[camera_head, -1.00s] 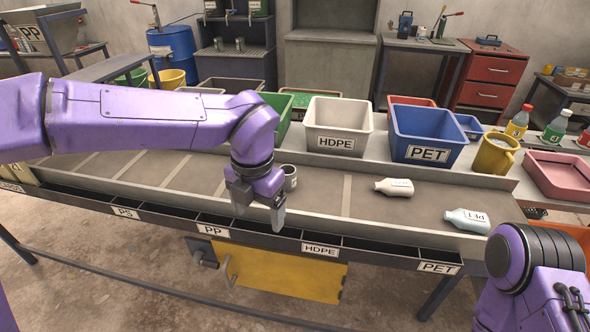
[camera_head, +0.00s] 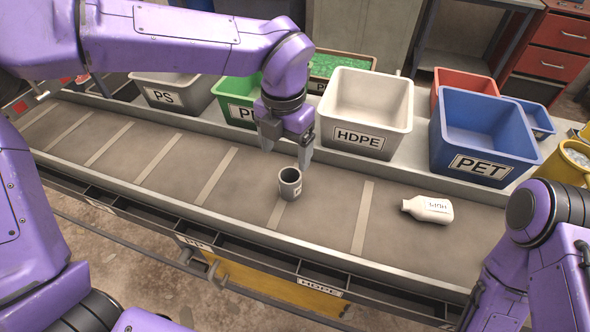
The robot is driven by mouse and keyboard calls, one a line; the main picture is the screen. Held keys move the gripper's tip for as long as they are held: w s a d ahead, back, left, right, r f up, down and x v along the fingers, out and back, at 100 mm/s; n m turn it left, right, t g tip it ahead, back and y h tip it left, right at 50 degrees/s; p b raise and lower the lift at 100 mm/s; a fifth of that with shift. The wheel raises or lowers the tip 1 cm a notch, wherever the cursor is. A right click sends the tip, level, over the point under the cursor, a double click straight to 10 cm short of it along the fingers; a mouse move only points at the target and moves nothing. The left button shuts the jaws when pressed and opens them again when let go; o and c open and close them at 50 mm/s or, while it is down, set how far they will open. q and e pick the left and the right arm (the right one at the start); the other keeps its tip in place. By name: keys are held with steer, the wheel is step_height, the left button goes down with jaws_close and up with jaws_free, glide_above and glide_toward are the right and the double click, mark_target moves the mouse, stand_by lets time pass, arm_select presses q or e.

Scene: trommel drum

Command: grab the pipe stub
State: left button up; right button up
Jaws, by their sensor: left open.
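The pipe stub (camera_head: 290,185) is a short grey hollow cylinder with a small white label. It stands upright on the conveyor belt (camera_head: 330,212), near the middle of the head view. My left gripper (camera_head: 286,158) is open and points down, just above and behind the stub. Its fingers look apart from the stub, with nothing between them. The right arm shows at the lower right, but its gripper is out of the picture.
A white bottle (camera_head: 428,209) lies on the belt to the right of the stub. Behind the belt stand the white HDPE bin (camera_head: 358,147), the blue PET bin (camera_head: 476,177) and a green bin (camera_head: 229,103). Labelled compartments run along the belt's front edge.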

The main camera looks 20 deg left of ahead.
mark_target(290, 175)
arm_select(q)
steer(key=f, duration=0.7)
steer(key=d+f+p, duration=0.1)
steer(key=f, duration=0.2)
steer(key=shift+f, duration=0.15)
steer(key=shift+a, duration=0.1)
steer(key=c, duration=1.1)
